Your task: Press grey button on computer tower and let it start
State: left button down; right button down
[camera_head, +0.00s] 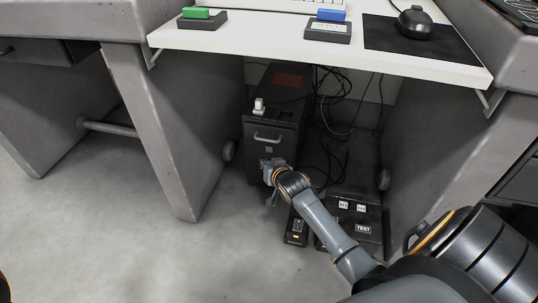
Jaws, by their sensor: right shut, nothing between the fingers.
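The dark tower-like box (285,98) stands under the white desk shelf, with a light grey handle (268,137) on its front. I take it as the computer tower, but I cannot make out a grey button on it. My right gripper (270,172) is shut and empty in front of the lower part of the box's front face, and hides part of it. I cannot tell whether it touches the face. My left gripper is not in view.
A small white object (259,105) sits on the box's front top edge. Loose cables (340,115) hang behind. A black box marked TEST (362,229) and a black power strip (295,231) lie on the floor. Grey desk legs (150,130) flank the space; the floor at left is clear.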

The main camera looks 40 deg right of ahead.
aim_at(269, 149)
jog(key=shift+w+d, duration=1.05)
jog(key=shift+d, duration=0.15)
dwell(0.6)
jog(key=shift+w+d, duration=0.3)
